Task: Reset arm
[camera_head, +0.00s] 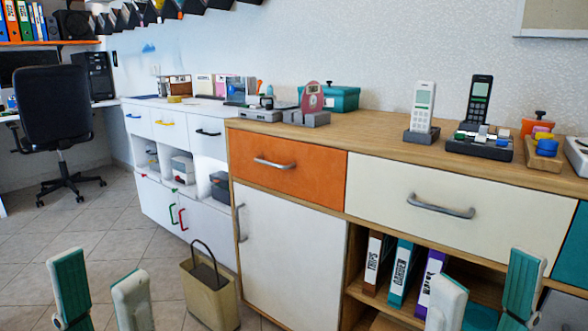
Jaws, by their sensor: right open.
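My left gripper (98,280) is at the lower left of the head view, fingers pointing up. Its teal-and-white finger and its white finger stand apart with nothing between them. My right gripper (486,280) is at the lower right, in front of the wooden cabinet's open shelf. Its two fingers are also wide apart and hold nothing. The lower parts of both grippers are cut off by the bottom edge of the picture.
A wooden cabinet (292,228) with an orange drawer (290,180) and a cream drawer (440,190) stands ahead. A beige bag (210,290) is on the floor. Tiled floor (70,225) lies open at left.

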